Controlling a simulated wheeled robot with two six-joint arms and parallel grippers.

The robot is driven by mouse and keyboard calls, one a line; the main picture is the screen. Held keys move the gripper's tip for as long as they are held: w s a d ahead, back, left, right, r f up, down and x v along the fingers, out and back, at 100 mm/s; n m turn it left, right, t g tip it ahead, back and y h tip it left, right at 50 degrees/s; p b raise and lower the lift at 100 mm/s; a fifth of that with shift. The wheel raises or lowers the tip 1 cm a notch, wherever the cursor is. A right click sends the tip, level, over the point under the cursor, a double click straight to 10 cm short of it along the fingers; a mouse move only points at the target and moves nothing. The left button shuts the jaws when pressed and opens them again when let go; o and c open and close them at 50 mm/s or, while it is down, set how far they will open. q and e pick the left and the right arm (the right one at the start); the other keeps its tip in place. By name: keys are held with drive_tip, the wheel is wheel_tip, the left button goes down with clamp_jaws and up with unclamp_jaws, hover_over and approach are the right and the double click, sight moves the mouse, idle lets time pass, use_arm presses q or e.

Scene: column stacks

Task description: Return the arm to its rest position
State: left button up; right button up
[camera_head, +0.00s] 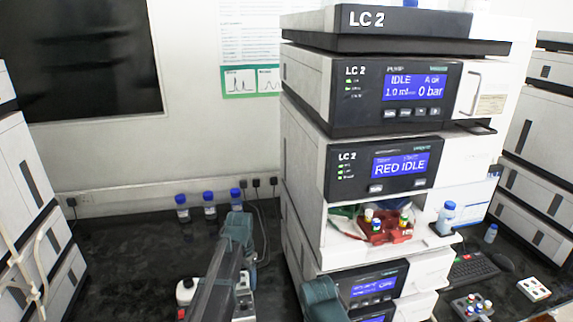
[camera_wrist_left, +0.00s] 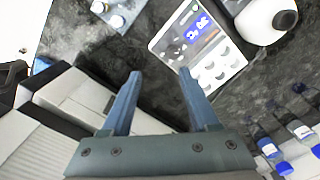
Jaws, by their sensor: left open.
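My left arm comes up from the bottom edge in the head view, left of the LC 2 stack. The fingers of my left gripper cannot be made out clearly there. In the left wrist view, my left gripper (camera_wrist_left: 160,74) has its two blue-grey fingers spread apart with nothing between them. The fingers are over the dark bench, close to a white device (camera_wrist_left: 217,66) with a small screen and round pads; whether they touch it I cannot tell. No fingers of my right gripper show; a teal arm part at the bottom of the head view is mine.
The LC 2 stack (camera_head: 302,139) stands right of my left arm, with a red vial rack (camera_head: 384,232) in its open bay. Blue-capped bottles (camera_head: 210,206) stand along the wall. More stacks flank the bench (camera_head: 120,262). The bench on the left is clear.

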use_arm(q)
drive_tip(key=s+d+n, duration=0.1)
drive_tip(key=s+d, duration=0.4)
drive_tip(key=s, duration=0.6)
drive_tip(key=s+d+y, duration=0.1)
drive_tip(key=s+d, duration=0.5)
drive_tip(key=s, duration=0.5)
drive_tip(key=shift+n, duration=0.4)
drive_tip(key=shift+d+r, duration=0.1)
